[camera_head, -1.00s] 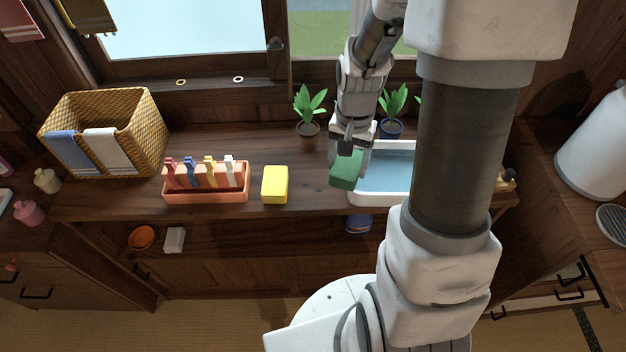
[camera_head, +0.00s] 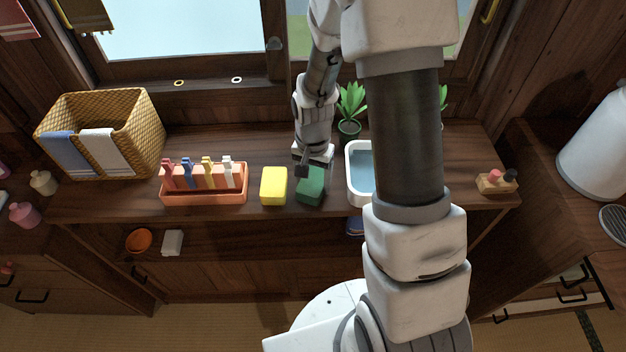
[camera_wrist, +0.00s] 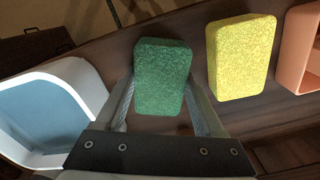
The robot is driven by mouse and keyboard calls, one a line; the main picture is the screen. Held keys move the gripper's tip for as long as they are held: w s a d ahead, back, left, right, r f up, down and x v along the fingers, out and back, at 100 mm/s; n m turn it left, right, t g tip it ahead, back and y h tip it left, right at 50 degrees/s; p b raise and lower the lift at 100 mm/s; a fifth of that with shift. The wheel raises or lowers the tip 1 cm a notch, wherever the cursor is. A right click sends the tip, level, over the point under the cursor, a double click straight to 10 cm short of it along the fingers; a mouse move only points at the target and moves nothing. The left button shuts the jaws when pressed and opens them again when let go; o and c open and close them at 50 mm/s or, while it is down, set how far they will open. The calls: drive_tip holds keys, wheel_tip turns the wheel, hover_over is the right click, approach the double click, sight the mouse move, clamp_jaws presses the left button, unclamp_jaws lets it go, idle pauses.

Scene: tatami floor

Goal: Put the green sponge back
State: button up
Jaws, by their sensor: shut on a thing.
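The green sponge (camera_head: 310,187) is at the counter's front, between the yellow sponge and the white basin. My gripper (camera_head: 309,169) is shut on it from behind and above. In the wrist view the green sponge (camera_wrist: 163,76) sits between the two fingers of my gripper (camera_wrist: 160,104). I cannot tell whether its underside touches the counter. The yellow sponge (camera_head: 273,186) stands just left of it with a small gap, and shows to the right in the wrist view (camera_wrist: 241,58).
The white basin (camera_head: 355,197) with blue inside stands close on the right, partly hidden by my arm. An orange rack (camera_head: 205,196) with coloured clips is left of the yellow sponge. A potted plant (camera_head: 350,118) stands behind. A wicker basket (camera_head: 141,121) is at the far left.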

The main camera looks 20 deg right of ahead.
drive_tip(key=shift+f, duration=0.1)
drive_tip(key=shift+f, duration=0.15)
drive_tip(key=o, duration=1.2)
wheel_tip(320, 180, up, 13)
drive_tip(key=p, duration=0.2)
wheel_tip(320, 180, up, 10)
drive_tip(key=n+t, duration=0.2)
drive_tip(key=n, duration=0.1)
hover_over(313, 181)
drive_tip(key=s, duration=0.5)
drive_tip(key=s+r+n+t, duration=0.1)
drive_tip(key=s+r, duration=0.1)
drive_tip(key=s, duration=0.1)
drive_tip(key=s+r+n+t, duration=0.1)
drive_tip(key=s+r+n, duration=0.1)
drive_tip(key=s+r, duration=0.1)
drive_tip(key=s+r+n+t, duration=0.1)
drive_tip(key=s+r, duration=0.1)
drive_tip(key=s, duration=0.2)
drive_tip(key=shift+s+a+r+t, duration=0.3)
drive_tip(key=shift+s+a+r, duration=0.1)
